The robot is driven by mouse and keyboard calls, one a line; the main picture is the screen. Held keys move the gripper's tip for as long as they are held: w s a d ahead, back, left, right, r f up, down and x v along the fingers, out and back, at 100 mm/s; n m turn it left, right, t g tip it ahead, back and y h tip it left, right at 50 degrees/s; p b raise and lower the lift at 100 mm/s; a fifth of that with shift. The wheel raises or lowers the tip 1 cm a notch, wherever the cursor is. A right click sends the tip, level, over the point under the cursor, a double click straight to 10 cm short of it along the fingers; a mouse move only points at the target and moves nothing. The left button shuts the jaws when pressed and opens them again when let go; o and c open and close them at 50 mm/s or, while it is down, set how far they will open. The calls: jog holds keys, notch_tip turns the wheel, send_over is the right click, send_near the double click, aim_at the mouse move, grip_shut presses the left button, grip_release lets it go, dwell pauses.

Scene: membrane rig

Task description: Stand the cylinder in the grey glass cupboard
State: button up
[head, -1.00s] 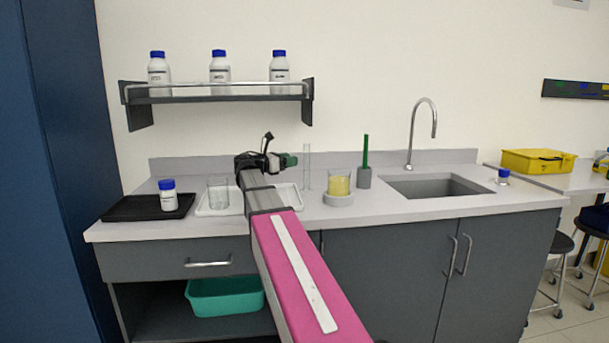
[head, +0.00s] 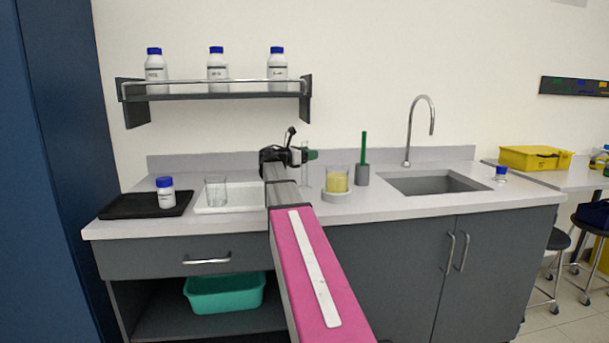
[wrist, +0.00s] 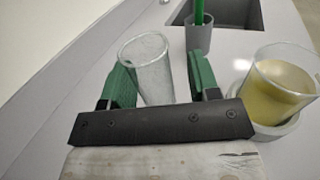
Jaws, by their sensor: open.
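The cylinder, a tall clear glass vessel (head: 304,176), stands upright on the bench left of the beaker on its round base. In the wrist view the cylinder (wrist: 150,62) shows between the two green fingers of my gripper (wrist: 158,75), with its open rim toward the camera. My gripper (head: 308,155) is open, with a finger on each side of the cylinder. I cannot tell whether either finger touches it. The cylinder's lower part is hidden by the gripper in the wrist view. No grey glass cupboard is in view.
A beaker of yellow liquid (wrist: 281,85) stands close on the right. Behind it is a grey holder with a green rod (head: 363,174). A white tray with a glass beaker (head: 216,190) is at left, then a black tray (head: 122,207) with a bottle. A shelf (head: 215,98) hangs above.

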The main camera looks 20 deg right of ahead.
grip_shut()
jog(key=shift+r, duration=0.1)
